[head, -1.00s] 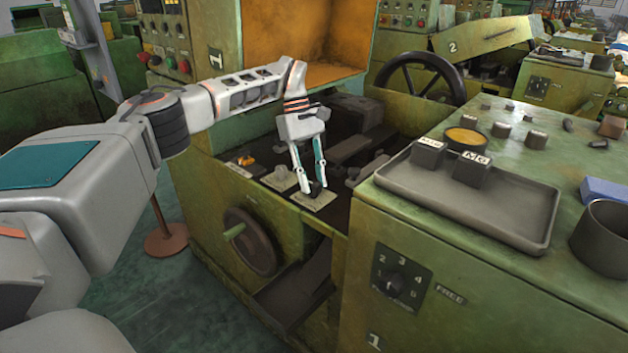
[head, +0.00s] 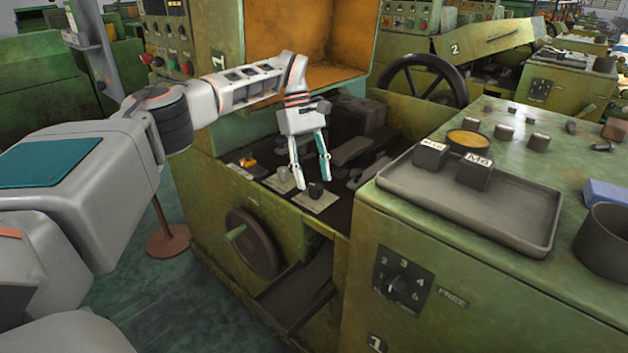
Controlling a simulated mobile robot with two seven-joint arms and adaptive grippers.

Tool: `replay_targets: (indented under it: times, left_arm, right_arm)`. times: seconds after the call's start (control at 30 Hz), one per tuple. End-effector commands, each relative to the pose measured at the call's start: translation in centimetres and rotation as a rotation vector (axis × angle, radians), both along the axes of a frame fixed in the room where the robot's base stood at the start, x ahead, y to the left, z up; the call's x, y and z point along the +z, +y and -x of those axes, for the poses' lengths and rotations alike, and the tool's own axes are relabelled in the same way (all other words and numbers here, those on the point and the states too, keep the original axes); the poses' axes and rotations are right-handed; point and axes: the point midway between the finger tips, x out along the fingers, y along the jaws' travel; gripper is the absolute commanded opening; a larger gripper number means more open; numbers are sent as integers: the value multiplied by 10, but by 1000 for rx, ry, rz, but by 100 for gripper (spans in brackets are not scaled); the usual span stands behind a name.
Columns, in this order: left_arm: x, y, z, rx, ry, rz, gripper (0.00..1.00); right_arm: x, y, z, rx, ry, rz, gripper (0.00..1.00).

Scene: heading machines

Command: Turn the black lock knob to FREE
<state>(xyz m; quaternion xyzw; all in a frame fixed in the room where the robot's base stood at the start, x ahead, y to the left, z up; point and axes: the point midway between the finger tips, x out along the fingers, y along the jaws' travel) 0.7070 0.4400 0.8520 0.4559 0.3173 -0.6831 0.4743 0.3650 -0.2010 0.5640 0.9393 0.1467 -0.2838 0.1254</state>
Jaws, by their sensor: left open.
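A small black knob (head: 316,189) stands on a pale plate (head: 314,202) on the machine's dark ledge. My left gripper (head: 313,184) points down with its fingers spread, one on each side of the knob in the picture. The knob shows between and just below the fingertips; I cannot tell whether they touch it. The plate's lettering and the knob's pointing direction are too small to read. My right gripper is not in view.
A black numbered dial (head: 397,288) and a FREE label (head: 452,297) are on the front cabinet. A grey tray (head: 480,215) with dark blocks lies on top. Handwheels stand behind (head: 422,85) and below (head: 252,243) the ledge.

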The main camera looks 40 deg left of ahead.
Motion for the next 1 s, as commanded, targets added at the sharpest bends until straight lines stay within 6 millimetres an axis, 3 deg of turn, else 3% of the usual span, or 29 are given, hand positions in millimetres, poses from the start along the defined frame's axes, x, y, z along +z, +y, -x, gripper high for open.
replay_targets:
  times: [0.17,0.4,1.0]
  left_arm:
    - [31,11,-5,4,-5,-1,42]
    - [50,19,-8,1,-2,-1,42]
    - [53,21,-7,0,-1,-1,42]
  right_arm:
    - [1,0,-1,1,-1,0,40]
    - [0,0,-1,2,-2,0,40]
    - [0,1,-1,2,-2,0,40]
